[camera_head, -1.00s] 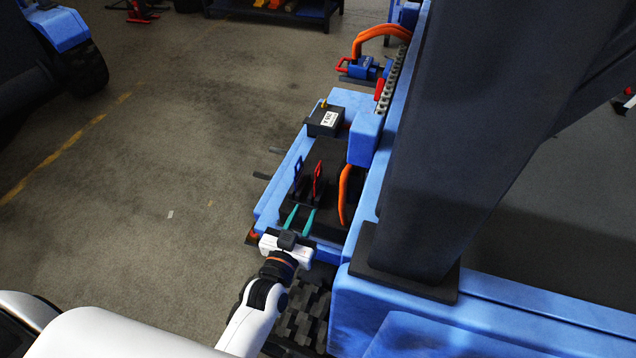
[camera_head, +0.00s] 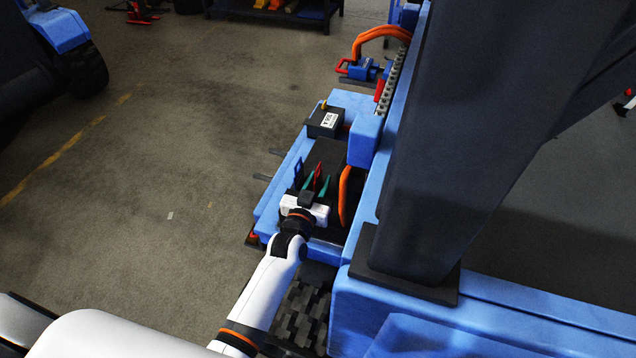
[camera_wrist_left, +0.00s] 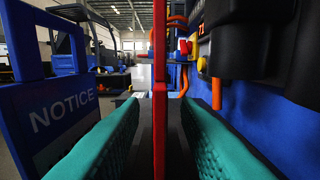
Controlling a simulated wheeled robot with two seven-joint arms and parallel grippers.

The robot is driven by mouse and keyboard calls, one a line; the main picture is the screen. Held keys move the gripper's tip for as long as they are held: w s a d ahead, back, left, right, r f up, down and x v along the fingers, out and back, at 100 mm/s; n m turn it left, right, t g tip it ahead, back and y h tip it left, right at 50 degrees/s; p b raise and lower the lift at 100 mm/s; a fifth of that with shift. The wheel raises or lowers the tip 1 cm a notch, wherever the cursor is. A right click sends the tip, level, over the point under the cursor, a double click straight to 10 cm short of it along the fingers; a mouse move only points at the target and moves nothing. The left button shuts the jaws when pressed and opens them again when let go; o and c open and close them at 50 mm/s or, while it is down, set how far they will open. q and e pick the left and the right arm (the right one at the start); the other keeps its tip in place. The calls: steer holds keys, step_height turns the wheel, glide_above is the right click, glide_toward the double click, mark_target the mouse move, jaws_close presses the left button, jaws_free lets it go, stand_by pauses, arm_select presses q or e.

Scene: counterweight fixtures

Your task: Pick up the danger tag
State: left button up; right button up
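The red tag (camera_head: 318,172), which I take for the danger tag, stands upright in a dark tray on the blue machine. In the left wrist view the red tag (camera_wrist_left: 159,95) shows edge-on as a thin upright strip, so no lettering can be read. My left gripper (camera_head: 316,184) has its teal fingers apart, one on each side of the red tag. In the left wrist view, gaps show between the tag and both fingers of the left gripper (camera_wrist_left: 159,140). My right gripper is not in view.
A blue tag (camera_head: 298,171) stands just left of the red one; in the wrist view this blue tag (camera_wrist_left: 60,115) reads NOTICE. A black box (camera_head: 324,121) with a white label sits behind. An orange hose (camera_head: 344,195) curves close on the right.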

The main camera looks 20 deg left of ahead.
mark_target(318, 175)
arm_select(q)
jaws_close()
steer(key=shift+r, duration=0.6)
step_height(318, 175, up, 2)
steer(key=shift+r+p, duration=0.2)
steer(key=shift+p, duration=0.15)
steer(key=s, duration=1.8)
steer(key=shift+a, duration=0.35)
